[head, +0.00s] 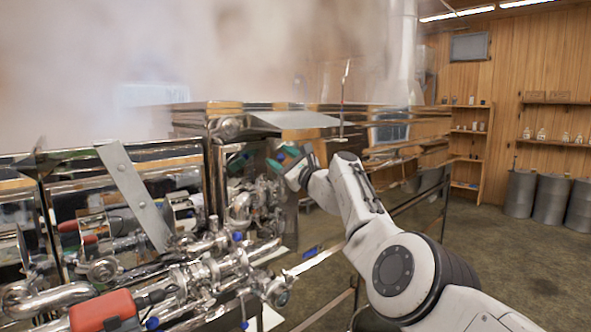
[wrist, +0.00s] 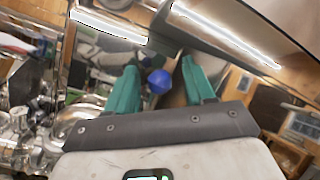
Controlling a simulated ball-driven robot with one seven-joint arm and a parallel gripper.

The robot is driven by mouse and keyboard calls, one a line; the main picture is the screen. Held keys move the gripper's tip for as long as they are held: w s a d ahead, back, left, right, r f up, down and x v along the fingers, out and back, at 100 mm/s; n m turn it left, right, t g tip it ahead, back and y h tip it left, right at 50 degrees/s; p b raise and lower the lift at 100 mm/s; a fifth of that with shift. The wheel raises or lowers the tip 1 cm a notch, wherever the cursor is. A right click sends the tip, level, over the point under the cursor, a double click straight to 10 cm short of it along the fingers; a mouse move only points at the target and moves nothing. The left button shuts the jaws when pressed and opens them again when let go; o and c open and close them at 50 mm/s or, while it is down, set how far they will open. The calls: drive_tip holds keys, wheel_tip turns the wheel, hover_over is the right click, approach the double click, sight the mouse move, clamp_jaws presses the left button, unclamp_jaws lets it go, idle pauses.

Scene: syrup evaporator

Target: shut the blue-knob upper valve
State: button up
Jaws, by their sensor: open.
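My gripper (head: 281,158) has two teal fingers and reaches toward the shiny steel evaporator from the right. In the wrist view my gripper (wrist: 158,68) is open, one finger on each side of a round blue knob (wrist: 159,82). Gaps show between the knob and both fingers, with the knob nearer the left one. I cannot tell how deep the knob sits between them. In the head view a small patch of blue (head: 281,156) shows at the fingers. The valve's stem and body are hidden, so its setting cannot be seen.
Steel pipes (head: 205,262) with several lower blue knobs, one of them (head: 236,237) upright, crowd the left and front. A red-cased part (head: 103,312) is at the lower left. Steam covers the upper left. Grey drums (head: 551,198) stand far right; the floor between is open.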

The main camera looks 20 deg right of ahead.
drive_tip(key=shift+s+a+r, duration=0.15)
drive_tip(key=shift+s+a, duration=0.05)
drive_tip(key=shift+s, duration=0.25)
drive_tip(key=shift+s+d+f, duration=0.35)
drive_tip(key=shift+s, duration=0.1)
drive_tip(key=b+v, duration=0.2)
drive_tip(key=v, duration=0.7)
drive_tip(key=shift+d+f, duration=0.15)
drive_tip(key=shift+d, duration=0.1)
drive_tip(key=shift+w, duration=0.1)
